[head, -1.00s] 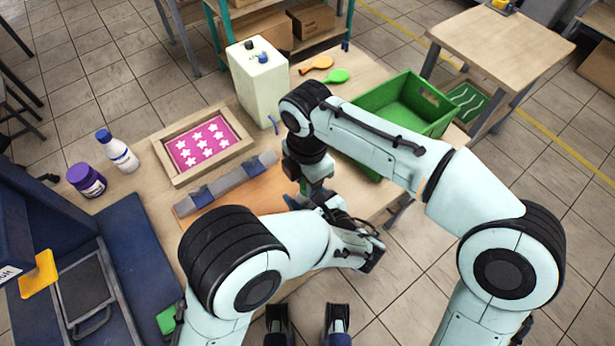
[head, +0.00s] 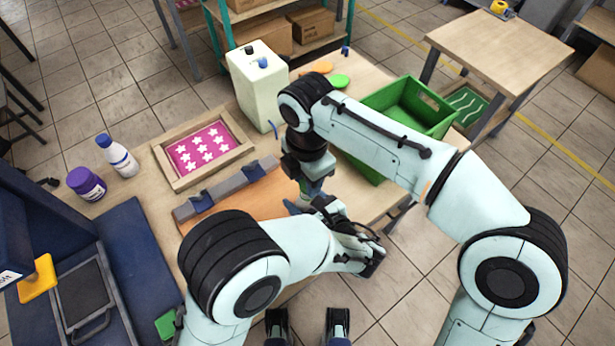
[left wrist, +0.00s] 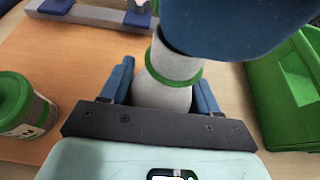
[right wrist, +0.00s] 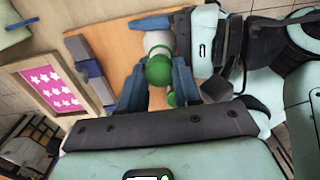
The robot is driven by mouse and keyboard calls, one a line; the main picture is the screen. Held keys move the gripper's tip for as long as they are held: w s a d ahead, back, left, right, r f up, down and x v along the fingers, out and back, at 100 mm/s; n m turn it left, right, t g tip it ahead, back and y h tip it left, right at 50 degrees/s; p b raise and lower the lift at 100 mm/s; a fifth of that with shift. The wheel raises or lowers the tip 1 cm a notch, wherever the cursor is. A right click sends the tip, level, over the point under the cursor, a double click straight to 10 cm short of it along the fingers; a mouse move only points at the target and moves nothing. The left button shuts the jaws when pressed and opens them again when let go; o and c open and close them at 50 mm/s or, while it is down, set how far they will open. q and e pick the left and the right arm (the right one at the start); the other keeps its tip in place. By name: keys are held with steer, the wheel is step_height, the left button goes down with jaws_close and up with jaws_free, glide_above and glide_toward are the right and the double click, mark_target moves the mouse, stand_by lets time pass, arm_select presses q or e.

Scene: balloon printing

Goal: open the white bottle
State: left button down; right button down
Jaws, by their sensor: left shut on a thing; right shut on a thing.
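The white bottle stands between my two grippers, and both grippers hide most of it in the head view. In the left wrist view its whitish body (left wrist: 160,95) and green band (left wrist: 172,79) stand between the blue fingers of my left gripper (left wrist: 162,90), which is shut on the body. In the right wrist view its rounded green top (right wrist: 158,70) lies between the fingers of my right gripper (right wrist: 156,88), which is shut on the top from above. A blue finger of my right gripper covers the upper part in the left wrist view. I cannot tell whether the top is loose.
A green-lidded jar (left wrist: 22,105) stands beside the bottle. The green crate (head: 408,105) is at the right, the framed pink star screen (head: 203,148) at the left. A purple jar (head: 87,183), a blue-capped bottle (head: 118,157) and a white canister (head: 258,85) stand farther off.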

steer(key=shift+r, duration=2)
arm_select(q)
steer(key=shift+c, duration=0.9)
jaws_free()
steer(key=shift+d, duration=0.1)
